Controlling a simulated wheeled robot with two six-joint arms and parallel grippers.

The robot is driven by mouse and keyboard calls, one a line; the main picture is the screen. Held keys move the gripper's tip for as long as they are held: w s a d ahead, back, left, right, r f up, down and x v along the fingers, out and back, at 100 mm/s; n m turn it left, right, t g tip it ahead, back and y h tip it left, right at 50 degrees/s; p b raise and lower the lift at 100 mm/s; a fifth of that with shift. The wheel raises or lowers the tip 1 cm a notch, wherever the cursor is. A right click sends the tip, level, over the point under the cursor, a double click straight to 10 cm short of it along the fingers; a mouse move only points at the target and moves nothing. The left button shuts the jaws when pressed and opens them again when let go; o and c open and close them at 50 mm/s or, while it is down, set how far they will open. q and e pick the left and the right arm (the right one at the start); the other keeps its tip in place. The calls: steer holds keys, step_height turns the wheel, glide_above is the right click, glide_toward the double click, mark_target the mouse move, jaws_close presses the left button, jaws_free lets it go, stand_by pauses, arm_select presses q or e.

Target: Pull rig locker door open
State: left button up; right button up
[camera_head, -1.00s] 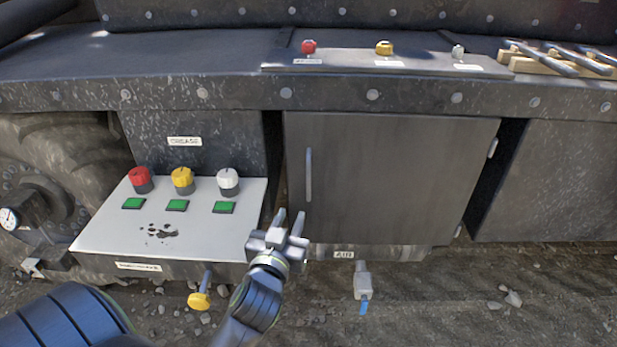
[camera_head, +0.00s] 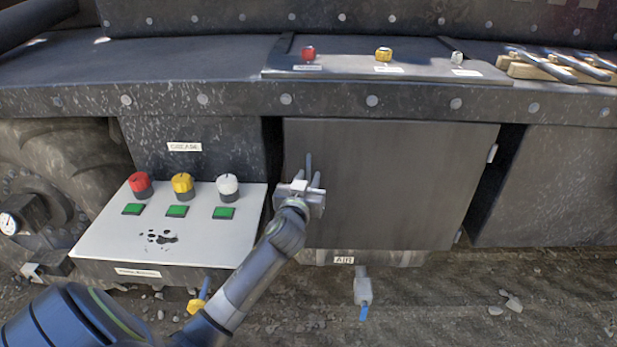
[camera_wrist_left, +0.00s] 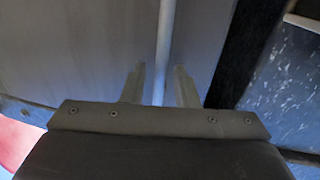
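The rig locker door (camera_head: 410,180) is a grey metal panel in the middle of the head view and looks shut. Its hinges are on its right edge. Its vertical bar handle (camera_head: 308,162) is near the left edge, with the lower part hidden behind my left gripper (camera_head: 306,182). The gripper is open at the handle, fingers toward the door. In the left wrist view, the handle (camera_wrist_left: 164,55) runs down between the two spread fingers (camera_wrist_left: 159,85); neither visibly presses on it. My right gripper is not in view.
Left of the door is a white panel (camera_head: 105,232) with red, yellow and white knobs and green buttons. Above is a ledge with small knobs (camera_head: 383,54) and tools on wooden blocks (camera_head: 560,68). An air fitting (camera_head: 362,288) hangs below the door. Gravel ground lies in front.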

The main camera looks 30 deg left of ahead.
arm_select(q)
steer(key=shift+w+a, duration=0.2)
steer(key=shift+w, duration=0.35)
jaws_close()
steer(key=shift+s, duration=0.1)
